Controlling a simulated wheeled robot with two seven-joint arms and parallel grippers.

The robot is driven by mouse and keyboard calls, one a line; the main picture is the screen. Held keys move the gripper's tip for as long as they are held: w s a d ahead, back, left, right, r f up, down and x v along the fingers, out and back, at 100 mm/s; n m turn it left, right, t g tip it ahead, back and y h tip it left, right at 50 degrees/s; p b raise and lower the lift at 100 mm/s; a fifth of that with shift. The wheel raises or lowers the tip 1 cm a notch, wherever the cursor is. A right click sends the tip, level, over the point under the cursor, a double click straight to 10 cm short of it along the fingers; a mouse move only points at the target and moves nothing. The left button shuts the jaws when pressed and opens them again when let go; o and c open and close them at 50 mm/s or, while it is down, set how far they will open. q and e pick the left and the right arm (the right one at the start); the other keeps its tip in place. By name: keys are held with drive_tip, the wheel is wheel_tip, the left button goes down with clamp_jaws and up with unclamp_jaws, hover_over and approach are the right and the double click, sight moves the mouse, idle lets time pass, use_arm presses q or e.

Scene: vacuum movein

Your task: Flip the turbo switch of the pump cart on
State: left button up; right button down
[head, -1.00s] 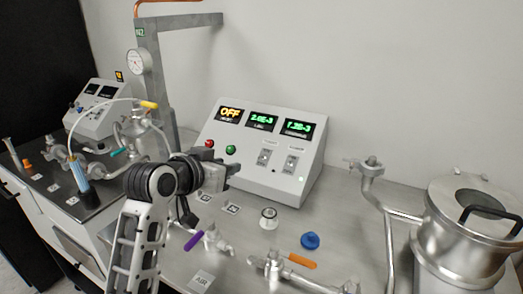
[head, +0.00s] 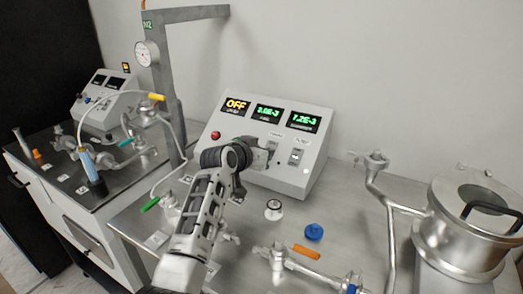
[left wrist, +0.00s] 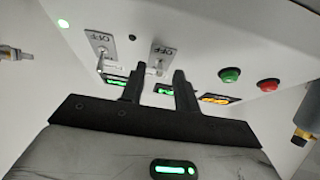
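The pump cart's control box (head: 225,136) is white, with a sloped face, three displays and two toggle switches. The left display (head: 236,105) reads OFF in orange; the other two show green numbers. The right switch (head: 296,155) is visible. My left gripper (head: 268,150) is at the box face and partly covers the left switch. In the left wrist view, upside down, the two switches (left wrist: 161,54) and (left wrist: 101,43) have plates reading OFF. My left gripper (left wrist: 158,82) has its fingers apart and empty, with the switch nearer the green button lying between and ahead of them. I cannot read which is turbo. My right gripper is out of view.
A red button (head: 215,135) is on the box; a green button (left wrist: 229,75) is beside it. A blue knob (head: 313,232), an orange-handled valve (head: 305,252) and a metal chamber (head: 462,225) stand on the cart. A grey post (head: 165,90) rises behind.

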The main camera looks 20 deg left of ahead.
use_arm(q)
drive_tip(key=shift+w, duration=0.2)
clamp_jaws()
drive_tip(key=g, duration=0.1)
drive_tip(key=w+r+g, duration=0.1)
drive_tip(key=g, duration=0.1)
drive_tip(key=shift+d+r+y, duration=0.1)
drive_tip(key=shift+r+y, duration=0.15)
drive_tip(key=shift+y, duration=0.05)
drive_tip(key=shift+w+d+r+g+y, duration=0.1)
drive_tip(key=shift+w+r+g+y, duration=0.15)
drive_tip(key=shift+g, duration=0.7)
drive_tip(key=shift+w+d+r+g+y, duration=0.15)
drive_tip(key=shift+w+g, duration=0.1)
drive_tip(key=shift+g, duration=0.7)
drive_tip(key=shift+a, duration=0.1)
